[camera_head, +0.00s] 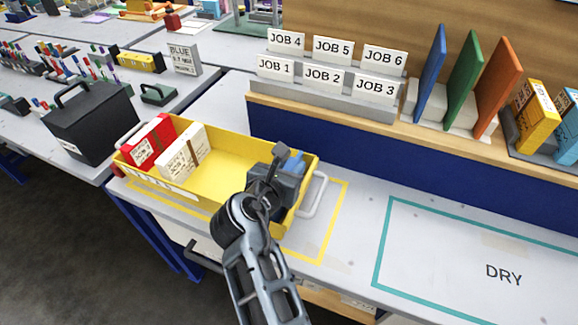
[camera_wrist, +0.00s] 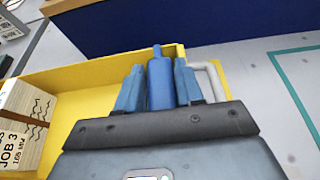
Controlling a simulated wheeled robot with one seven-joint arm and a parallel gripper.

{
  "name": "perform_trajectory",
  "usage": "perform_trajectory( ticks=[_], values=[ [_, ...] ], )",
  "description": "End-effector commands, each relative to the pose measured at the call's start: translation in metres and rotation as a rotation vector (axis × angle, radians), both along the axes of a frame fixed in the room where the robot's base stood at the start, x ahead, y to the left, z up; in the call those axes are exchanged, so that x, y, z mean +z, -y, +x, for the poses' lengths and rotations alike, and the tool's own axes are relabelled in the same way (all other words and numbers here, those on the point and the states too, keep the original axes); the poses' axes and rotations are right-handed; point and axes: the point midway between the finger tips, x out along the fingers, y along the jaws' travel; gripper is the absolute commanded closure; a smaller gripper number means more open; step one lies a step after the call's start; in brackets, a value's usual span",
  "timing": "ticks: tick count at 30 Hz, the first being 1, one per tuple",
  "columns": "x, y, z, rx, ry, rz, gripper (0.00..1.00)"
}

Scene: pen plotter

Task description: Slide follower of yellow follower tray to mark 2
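The yellow follower tray (camera_head: 232,143) stands on the grey bench, with a red box and a white box at its left end. A blue upright piece (camera_wrist: 160,80), apparently the follower's grip, stands near the tray's right end; its top also shows in the head view (camera_head: 295,163). My gripper (camera_head: 283,165) is over that end. In the wrist view its two blue-grey fingers (camera_wrist: 158,88) flank the blue piece closely and appear shut on it. My gripper hides the follower's lower part. A white strip (camera_head: 160,185) runs along the tray's front; its marks are too small to read.
The white box (camera_wrist: 22,120) in the tray reads JOB 3; the red box (camera_head: 151,142) is left of it. The raised blue-fronted ledge (camera_head: 330,150) runs behind the tray. A black case (camera_head: 92,122) stands to the left. The DRY area (camera_head: 470,260) at right is clear.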

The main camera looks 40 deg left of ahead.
Motion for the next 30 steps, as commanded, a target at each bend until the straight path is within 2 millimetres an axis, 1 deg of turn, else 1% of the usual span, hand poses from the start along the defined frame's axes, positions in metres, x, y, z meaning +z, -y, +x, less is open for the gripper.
perform_trajectory(
  ticks=[1,2,10,19,23,26,29,30],
  values=[
    [0.0,0.0,0.0,0.0,0.0,0.0,0.71],
    [0.0,0.0,0.0,0.0,0.0,0.0,0.74],
    [0.0,0.0,0.0,0.0,0.0,0.0,1.0],
    [0.0,-0.001,-0.001,0.0,0.0,0.0,1.0],
    [-0.001,-0.009,-0.002,0.002,0.0,0.0,1.0],
    [0.0,-0.022,-0.005,0.003,0.002,-0.001,1.0],
    [-0.001,-0.043,-0.01,0.003,0.002,-0.001,1.0],
    [-0.001,-0.053,-0.012,0.005,0.003,-0.001,1.0]
  ],
)
